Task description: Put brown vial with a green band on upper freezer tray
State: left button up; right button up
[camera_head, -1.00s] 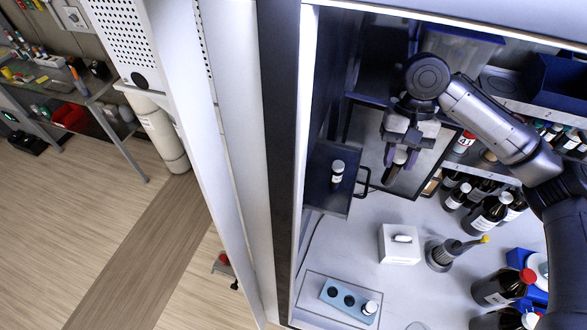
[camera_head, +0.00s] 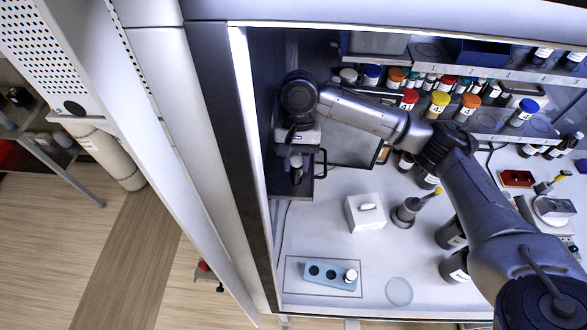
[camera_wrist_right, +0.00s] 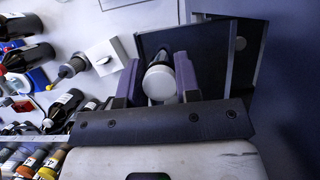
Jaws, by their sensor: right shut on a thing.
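My right gripper (camera_head: 297,168) is shut on a vial (camera_head: 296,163) above the dark tray at the left of the enclosure. In the wrist view its purple fingers (camera_wrist_right: 158,82) stand either side of the vial, whose round white cap (camera_wrist_right: 160,82) faces the camera. The vial's body looks dark; no green band can be made out. Beyond it lie dark, rimmed trays (camera_wrist_right: 178,45), one partly overlapping another in that view. Whether the held vial touches a tray cannot be told. My left gripper is out of view.
A white box (camera_head: 366,213), a grey stand with a yellow tip (camera_head: 405,212) and a light-blue rack (camera_head: 330,276) stand on the white worktop. Shelves of capped bottles (camera_head: 438,103) line the back. The enclosure's side wall stands close left of the gripper.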

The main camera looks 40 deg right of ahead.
aim_at(293, 183)
jog(key=shift+w+a+f, duration=0.2)
jog(key=shift+a, duration=0.1)
jog(key=shift+f+p, duration=0.6)
jog(key=shift+f, duration=1.45)
jog(key=o, duration=0.9)
jog(key=shift+f, duration=0.1)
